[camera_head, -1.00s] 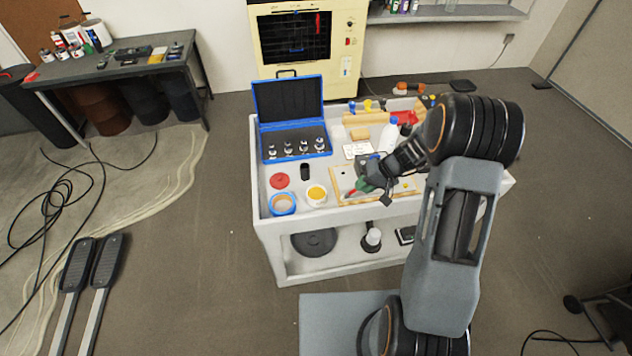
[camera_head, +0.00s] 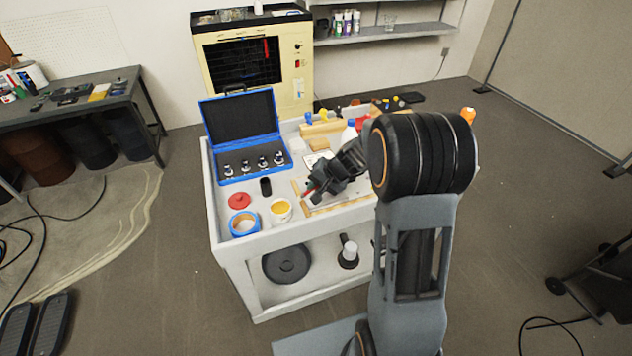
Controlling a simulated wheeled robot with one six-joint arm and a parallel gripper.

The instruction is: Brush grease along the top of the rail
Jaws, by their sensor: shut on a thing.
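My gripper (camera_head: 314,186) is over the right-middle of the white cart (camera_head: 226,248), low above a pale board with wooden edging (camera_head: 342,207). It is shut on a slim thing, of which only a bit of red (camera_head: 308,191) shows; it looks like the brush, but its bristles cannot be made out. An open white tub with yellow grease (camera_head: 281,209) stands left of and nearer than the gripper, apart from it. The rail cannot be made out; my gripper and arm hide much of the board.
A white bottle (camera_head: 349,133) stands behind my arm.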

